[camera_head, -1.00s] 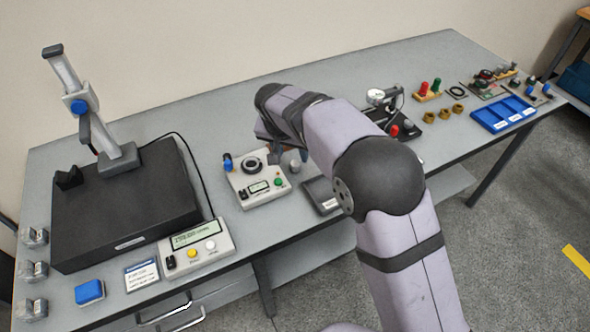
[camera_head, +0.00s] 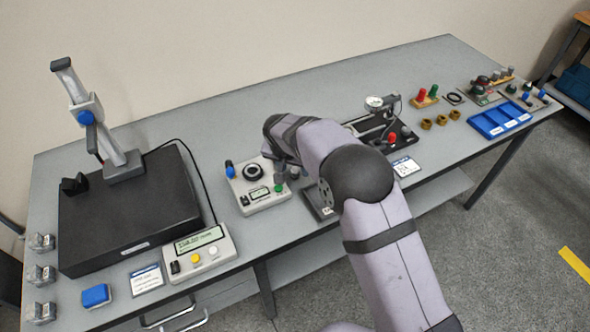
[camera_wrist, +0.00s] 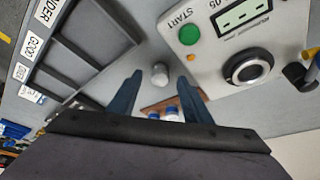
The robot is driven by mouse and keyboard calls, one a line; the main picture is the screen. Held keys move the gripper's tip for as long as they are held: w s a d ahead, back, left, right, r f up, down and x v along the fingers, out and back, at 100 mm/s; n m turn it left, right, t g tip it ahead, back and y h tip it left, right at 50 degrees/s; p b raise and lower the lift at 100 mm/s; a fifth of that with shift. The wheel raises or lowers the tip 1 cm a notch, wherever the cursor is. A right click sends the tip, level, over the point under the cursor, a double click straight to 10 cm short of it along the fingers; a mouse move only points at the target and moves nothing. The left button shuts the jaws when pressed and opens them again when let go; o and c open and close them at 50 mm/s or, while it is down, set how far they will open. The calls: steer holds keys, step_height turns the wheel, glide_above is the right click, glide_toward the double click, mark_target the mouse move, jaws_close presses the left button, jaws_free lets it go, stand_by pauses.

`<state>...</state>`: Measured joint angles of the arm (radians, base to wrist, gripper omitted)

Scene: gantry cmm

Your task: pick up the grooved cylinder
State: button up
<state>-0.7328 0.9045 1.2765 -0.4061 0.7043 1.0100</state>
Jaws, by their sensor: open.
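A small grey metal cylinder (camera_wrist: 160,74) stands on the bench in the wrist view, seen from above. Its grooves are too small to make out. My gripper (camera_wrist: 159,82) is open, with one dark blue finger on each side of the cylinder in that view. I see no contact between fingers and cylinder. In the head view my gripper (camera_head: 285,174) is low beside the control box, and the cylinder is hard to tell apart from the fingers there.
The control box (camera_head: 245,190) with a green button and a black ring is close on one side. A dark labelled tray (camera_wrist: 82,40) is close on the other. A dial gauge stand (camera_head: 385,125) stands farther right. The back of the bench is clear.

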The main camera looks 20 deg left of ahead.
steer(key=shift+w+f, duration=0.15)
steer(key=shift+f, duration=0.1)
jaws_close()
